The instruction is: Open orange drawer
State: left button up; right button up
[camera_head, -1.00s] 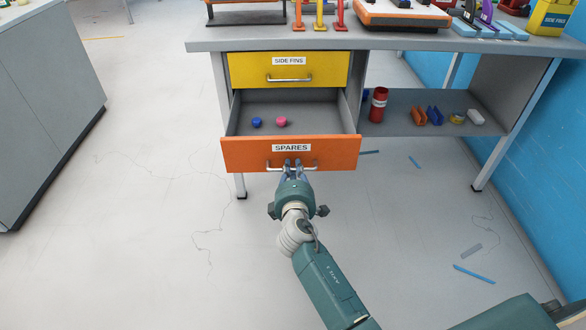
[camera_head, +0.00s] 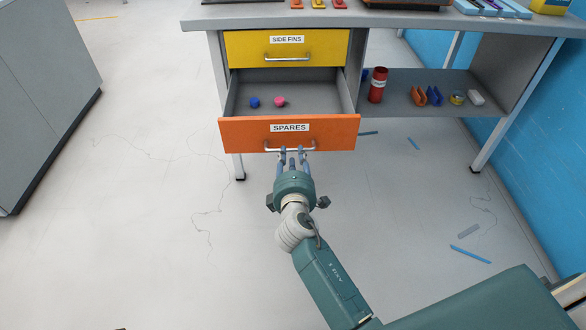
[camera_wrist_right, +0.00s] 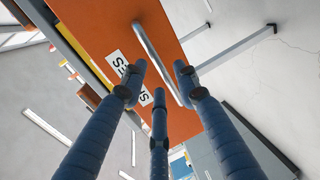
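The orange drawer (camera_head: 235,134), labelled SPARES, stands pulled out below the yellow drawer. A blue ball (camera_head: 255,102) and a pink ball (camera_head: 280,102) lie inside it. Its silver handle (camera_head: 272,149) is on the front face; the handle also shows in the right wrist view (camera_wrist_right: 160,62). My right gripper (camera_head: 293,157) is at the handle, with its blue fingers spread. In the right wrist view the fingers (camera_wrist_right: 158,80) are apart, and the handle bar passes between the upper two in the picture. Contact cannot be told. My left gripper is not in view.
The yellow drawer (camera_head: 240,49), labelled SIDE FINS, is shut. A shelf (camera_head: 398,101) at right holds a red can (camera_head: 377,85) and small parts. A grey cabinet (camera_head: 45,90) stands at left, a blue wall (camera_head: 545,150) at right. The floor in front is mostly clear.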

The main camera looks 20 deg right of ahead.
jog(key=v, duration=0.8)
